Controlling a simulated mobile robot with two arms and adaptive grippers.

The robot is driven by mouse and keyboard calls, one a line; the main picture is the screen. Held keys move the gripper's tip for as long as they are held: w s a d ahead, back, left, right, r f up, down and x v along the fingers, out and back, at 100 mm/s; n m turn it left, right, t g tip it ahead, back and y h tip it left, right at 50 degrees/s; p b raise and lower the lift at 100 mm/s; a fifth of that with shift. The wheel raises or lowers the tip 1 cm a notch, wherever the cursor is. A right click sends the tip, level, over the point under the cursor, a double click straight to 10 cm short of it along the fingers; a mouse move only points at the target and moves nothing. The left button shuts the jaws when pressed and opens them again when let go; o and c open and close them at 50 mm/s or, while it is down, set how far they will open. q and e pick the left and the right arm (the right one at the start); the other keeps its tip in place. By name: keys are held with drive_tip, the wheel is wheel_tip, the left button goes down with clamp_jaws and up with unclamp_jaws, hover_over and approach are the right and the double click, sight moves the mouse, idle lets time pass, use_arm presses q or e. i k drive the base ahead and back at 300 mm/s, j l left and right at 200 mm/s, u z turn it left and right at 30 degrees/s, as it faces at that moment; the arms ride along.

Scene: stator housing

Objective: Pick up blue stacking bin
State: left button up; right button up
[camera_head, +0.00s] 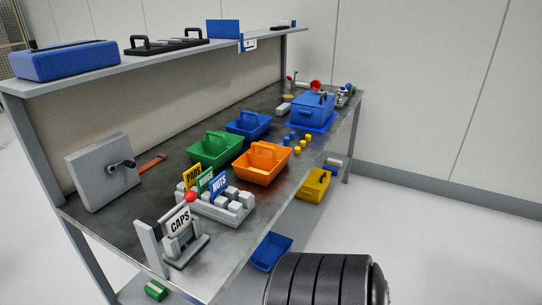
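A blue open bin (262,117) with a raised divider or handle stands on the workbench, behind the green bin. A second blue bin (271,251) sits low under the bench's front edge. I cannot tell which of the two is the blue stacking bin. Neither of my grippers shows. A dark ribbed cylinder at the bottom, probably part of my arm, is in front of the lower area and covers some of it.
On the workbench (120,200) are a green bin (215,150), an orange bin (262,162), a blue box (314,109), labelled stands (181,225) and a grey block (103,172). A yellow bin (313,186) is lower at the front. Open floor lies to the right.

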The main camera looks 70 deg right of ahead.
sight(273, 246)
drive_tip(key=z, duration=2.3)
drive_tip(key=i+l+u, duration=0.1)
drive_tip(key=i+l, duration=0.1)
drive_tip(key=l, duration=0.1)
